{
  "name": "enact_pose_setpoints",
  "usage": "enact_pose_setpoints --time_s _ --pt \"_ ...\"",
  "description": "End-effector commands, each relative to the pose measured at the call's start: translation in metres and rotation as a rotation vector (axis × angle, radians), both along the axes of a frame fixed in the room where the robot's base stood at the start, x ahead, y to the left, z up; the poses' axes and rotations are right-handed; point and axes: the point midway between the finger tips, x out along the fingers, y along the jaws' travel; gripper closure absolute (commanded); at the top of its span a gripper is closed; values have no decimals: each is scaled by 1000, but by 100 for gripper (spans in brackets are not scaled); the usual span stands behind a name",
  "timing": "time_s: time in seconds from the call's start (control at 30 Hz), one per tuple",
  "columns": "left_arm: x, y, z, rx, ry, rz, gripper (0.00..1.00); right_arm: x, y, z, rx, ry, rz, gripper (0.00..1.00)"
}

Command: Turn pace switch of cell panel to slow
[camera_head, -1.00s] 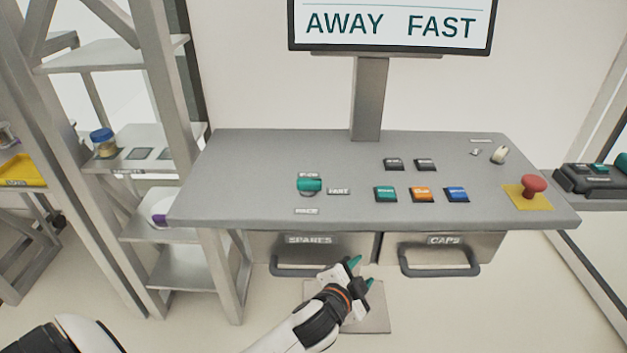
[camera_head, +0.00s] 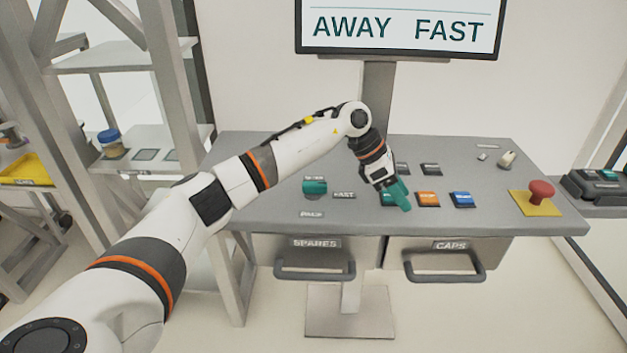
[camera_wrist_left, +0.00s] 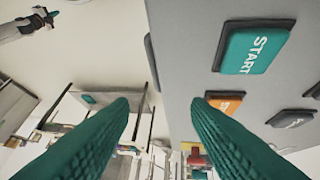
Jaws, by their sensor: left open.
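The pace switch (camera_head: 315,187) is a teal knob on the left of the grey cell panel (camera_head: 262,205). A small label sits above it, a FAST label (camera_head: 344,195) to its right and a PACE label (camera_head: 311,214) below. The screen (camera_head: 400,28) reads AWAY FAST. My left gripper (camera_head: 402,200) is open and empty, over the panel to the right of the switch, in front of the green START button. In the left wrist view its teal fingers (camera_wrist_left: 165,115) are apart near the START button (camera_wrist_left: 254,48). My right gripper (camera_wrist_left: 46,15) is small at that view's upper left.
Orange (camera_head: 427,199) and blue (camera_head: 461,199) buttons lie right of the left gripper. A red mushroom button (camera_head: 541,191) stands on a yellow plate at the right. Drawer handles (camera_head: 315,270) stick out below the panel's front edge. A shelf rack (camera_head: 150,165) stands left.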

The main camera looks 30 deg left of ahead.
Motion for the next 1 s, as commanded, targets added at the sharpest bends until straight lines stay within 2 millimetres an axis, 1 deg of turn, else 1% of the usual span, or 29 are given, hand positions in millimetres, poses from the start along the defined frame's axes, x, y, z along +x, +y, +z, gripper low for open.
enact_pose_setpoints --time_s 0.03,0.07,0.1,0.2,0.3,0.33,0.43,0.57,0.67,0.9,1.0 --pt "5 40 14 136 7 6 56 0 0 0 0 0 0 100" --pt "5 62 21 212 22 6 56 0 0 0 0 0 0 100" --pt "3 90 30 303 46 14 56 0 0 -1 0 0 0 100" --pt "-7 147 55 479 116 40 56 0 0 -1 0 0 0 100" --pt "-18 184 75 580 177 67 56 0 0 -1 0 0 1 100" --pt "-20 190 79 599 190 73 56 0 0 -1 0 0 1 100" --pt "-26 202 84 632 216 82 56 0 0 0 0 0 1 100" --pt "-27 203 73 636 222 83 56 0 0 3 0 0 1 100" --pt "-27 203 56 635 224 81 56 0 0 8 0 0 2 100" --pt "-28 202 8 633 223 81 56 0 0 21 0 0 2 100" --pt "-27 202 -9 632 223 81 56 -1 0 26 0 1 2 100"
